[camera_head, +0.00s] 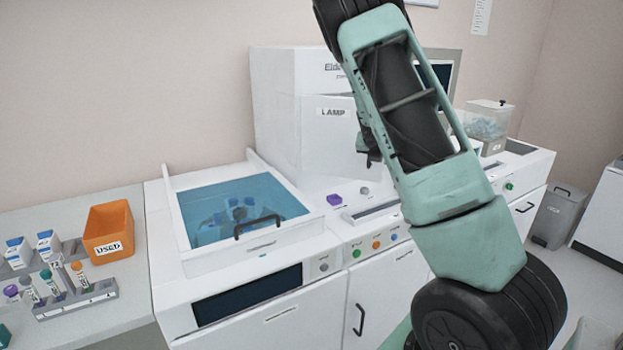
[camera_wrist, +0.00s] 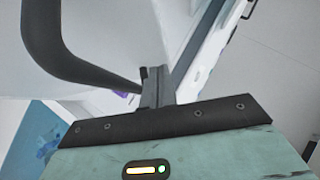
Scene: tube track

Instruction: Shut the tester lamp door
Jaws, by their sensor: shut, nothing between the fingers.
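The white lamp door (camera_head: 325,150) carries the label LAMP and is on the tall box of the tester (camera_head: 273,90), in the middle of the head view. Its right side is hidden behind my arm, and I cannot tell how far it stands open. My gripper (camera_wrist: 156,74) is shut and empty in the wrist view. In the head view it is mostly hidden behind my forearm, close to the door's right side. A thick black curved bar (camera_wrist: 65,62), which looks like a handle, passes close on the left of the fingers; I cannot tell whether they touch.
A clear blue lid (camera_head: 240,200) with a black handle covers the bay at front left. An orange bin (camera_head: 108,232) marked USED and a tube rack (camera_head: 77,298) stand on the left counter. A clear-topped container (camera_head: 488,125) stands at right. Grey bin (camera_head: 557,215) is on the floor.

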